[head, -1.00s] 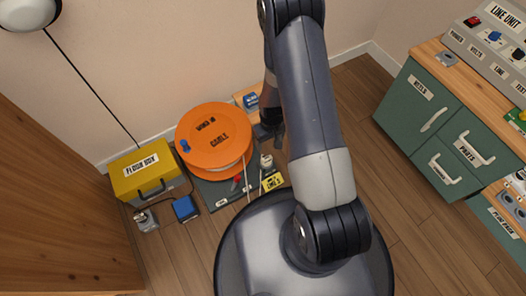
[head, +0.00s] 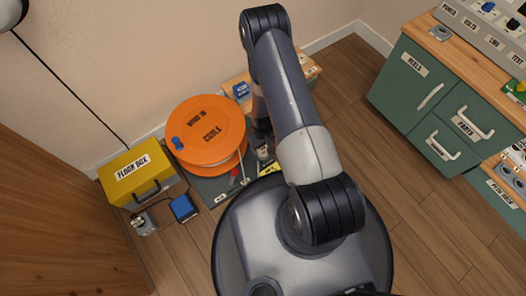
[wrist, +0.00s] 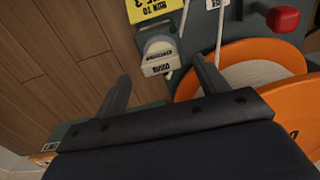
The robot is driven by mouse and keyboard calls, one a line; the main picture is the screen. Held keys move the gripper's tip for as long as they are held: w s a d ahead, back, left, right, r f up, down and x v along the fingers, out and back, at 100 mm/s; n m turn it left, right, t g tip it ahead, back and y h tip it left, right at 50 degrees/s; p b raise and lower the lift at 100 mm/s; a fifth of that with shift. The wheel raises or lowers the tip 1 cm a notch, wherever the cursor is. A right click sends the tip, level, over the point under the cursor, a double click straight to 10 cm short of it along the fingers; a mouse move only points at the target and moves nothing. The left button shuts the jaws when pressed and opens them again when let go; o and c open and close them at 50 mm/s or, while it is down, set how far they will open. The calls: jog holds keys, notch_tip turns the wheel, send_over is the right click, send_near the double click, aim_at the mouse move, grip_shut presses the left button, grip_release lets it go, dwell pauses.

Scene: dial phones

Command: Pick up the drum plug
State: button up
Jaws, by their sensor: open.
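The drum plug (wrist: 160,56) is a small whitish block with a dark-lettered label, upside down in the wrist view, with a pale cord beside it. It lies ahead of and between the spread fingers of my gripper (wrist: 163,84), touching neither as far as I can see. My gripper is open and empty. In the head view my gripper (head: 260,136) is low beside the orange cable drum (head: 207,124), mostly hidden by my arm. The plug (head: 264,154) shows there only as a small pale patch.
The drum stands on a dark board (head: 213,190) with a red piece (wrist: 283,19) and a yellow card (wrist: 150,9). A yellow floor box (head: 135,172) and a blue block (head: 183,208) sit to the left. Green cabinets (head: 420,95) stand right, with open floor between.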

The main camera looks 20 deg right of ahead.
aim_at(263, 148)
notch_tip(263, 148, down, 5)
jog(key=shift+a+r+b, duration=0.1)
jog(key=shift+r+b, duration=0.1)
jog(key=shift+b, duration=0.7)
jog(key=shift+r, duration=0.1)
jog(key=c, duration=1.2)
